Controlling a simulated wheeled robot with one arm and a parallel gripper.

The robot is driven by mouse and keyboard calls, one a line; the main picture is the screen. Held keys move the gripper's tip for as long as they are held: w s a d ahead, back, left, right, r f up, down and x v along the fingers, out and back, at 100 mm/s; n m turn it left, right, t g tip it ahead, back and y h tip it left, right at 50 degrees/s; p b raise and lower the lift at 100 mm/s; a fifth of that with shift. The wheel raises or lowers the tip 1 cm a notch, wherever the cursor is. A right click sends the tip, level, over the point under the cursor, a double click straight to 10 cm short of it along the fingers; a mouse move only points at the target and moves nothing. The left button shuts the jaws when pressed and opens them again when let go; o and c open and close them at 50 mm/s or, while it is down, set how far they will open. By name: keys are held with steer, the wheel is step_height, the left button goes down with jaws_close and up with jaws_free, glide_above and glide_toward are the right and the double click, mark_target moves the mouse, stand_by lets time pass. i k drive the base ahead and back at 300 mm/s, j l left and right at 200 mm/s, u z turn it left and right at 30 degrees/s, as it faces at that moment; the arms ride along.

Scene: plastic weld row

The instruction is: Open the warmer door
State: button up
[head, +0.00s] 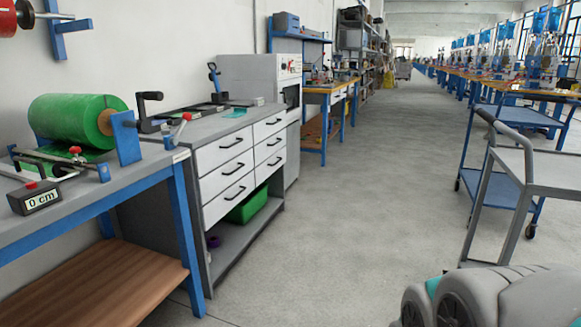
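A tall white machine (250,72) stands against the left wall, just past the grey drawer bench. It may be the warmer, but no label on it is readable. Its narrow front faces the aisle and is seen at a steep angle. A dark opening or window (291,98) shows in that front, with a plain pale panel (293,155) below. I cannot tell a door handle or whether a door is open or shut. My gripper is not in view. Grey and teal rounded parts at the bottom right look like my own arm.
The drawer bench (213,131) and a blue-framed table (80,203) with a green film roll (70,118) line the left. A blue trolley (497,190) and a grey-framed cart (554,165) stand on the right. The aisle floor (370,190) between is clear.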

mark_target(278, 92)
steer(key=i, duration=2.1)
